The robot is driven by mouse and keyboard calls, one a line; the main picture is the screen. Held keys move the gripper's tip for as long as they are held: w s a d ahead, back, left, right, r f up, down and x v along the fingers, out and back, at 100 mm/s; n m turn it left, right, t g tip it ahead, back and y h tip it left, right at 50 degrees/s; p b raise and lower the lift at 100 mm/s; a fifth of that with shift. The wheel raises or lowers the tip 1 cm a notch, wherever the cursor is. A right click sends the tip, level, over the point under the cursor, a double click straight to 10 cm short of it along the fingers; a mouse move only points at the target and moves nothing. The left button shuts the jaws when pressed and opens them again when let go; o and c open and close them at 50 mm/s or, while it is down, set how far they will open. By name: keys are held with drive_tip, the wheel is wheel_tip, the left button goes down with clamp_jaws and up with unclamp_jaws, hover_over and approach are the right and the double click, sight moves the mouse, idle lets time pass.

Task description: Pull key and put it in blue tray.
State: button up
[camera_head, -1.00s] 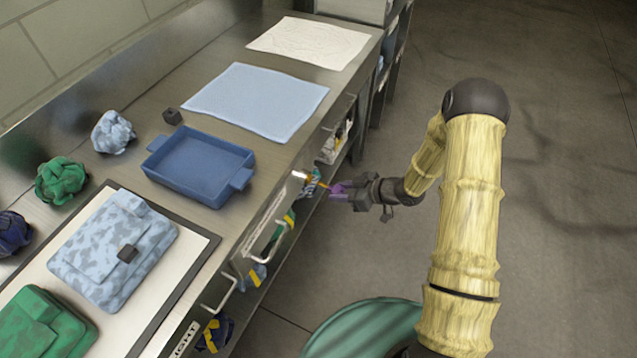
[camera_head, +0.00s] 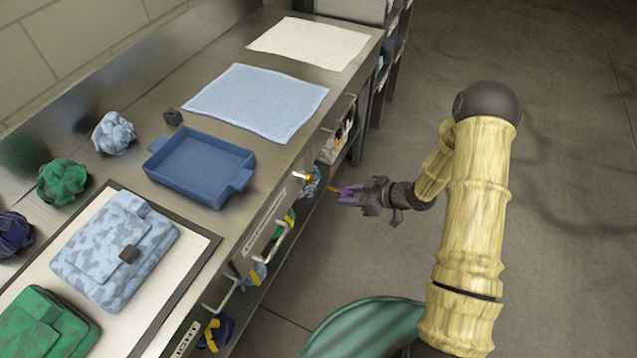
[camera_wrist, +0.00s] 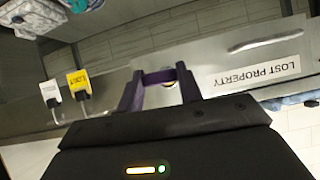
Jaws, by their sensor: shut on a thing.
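The blue tray (camera_head: 200,168) is empty and sits on the steel counter, left of my gripper. My gripper (camera_head: 347,195), with purple fingers, is out in front of the counter's front edge, lower than the tray. It is shut on the key (camera_head: 333,188), a small yellow-orange piece sticking out from the fingertips toward the counter. A gap separates the key from the gold-coloured lock (camera_head: 303,177) on the counter front. In the wrist view my fingers (camera_wrist: 160,77) point at the counter front; the key cannot be made out clearly there.
A light blue cloth (camera_head: 258,100) lies beyond the tray. A patterned blue bag (camera_head: 100,255) and a green bag (camera_head: 45,325) lie nearer, on a board. Drawer handles (camera_head: 270,245) stick out from the front. A Lost Property label shows in the wrist view (camera_wrist: 258,73).

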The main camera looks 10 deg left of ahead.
drive_tip(key=shift+s+d, duration=0.2)
drive_tip(key=shift+d, duration=0.3)
drive_tip(key=shift+s+d, duration=0.15)
drive_tip(key=shift+d, duration=0.35)
drive_tip(key=shift+w+a+r+m+t+h+p, duration=0.15)
drive_tip(key=shift+r+m+t+p, duration=0.1)
drive_tip(key=shift+r+t+p, duration=0.1)
drive_tip(key=shift+w+a+r+m+t+h+p, duration=0.1)
drive_tip(key=shift+w+r+m+t+h+p, duration=0.05)
drive_tip(key=shift+r+m+t+p, duration=0.15)
drive_tip(key=w+d+r+m+t+h+p, duration=0.1)
drive_tip(key=d+r+m+t+h+p, duration=0.5)
drive_tip(key=d+m+h, duration=0.4)
wheel_tip(320, 180, up, 2)
drive_tip(key=m+p, duration=0.1)
drive_tip(key=m, duration=0.2)
drive_tip(key=shift+d+r+t+h, duration=0.2)
drive_tip(key=shift+d+t+h, duration=0.05)
drive_tip(key=shift+t+h, duration=0.1)
drive_tip(key=shift+w, duration=0.1)
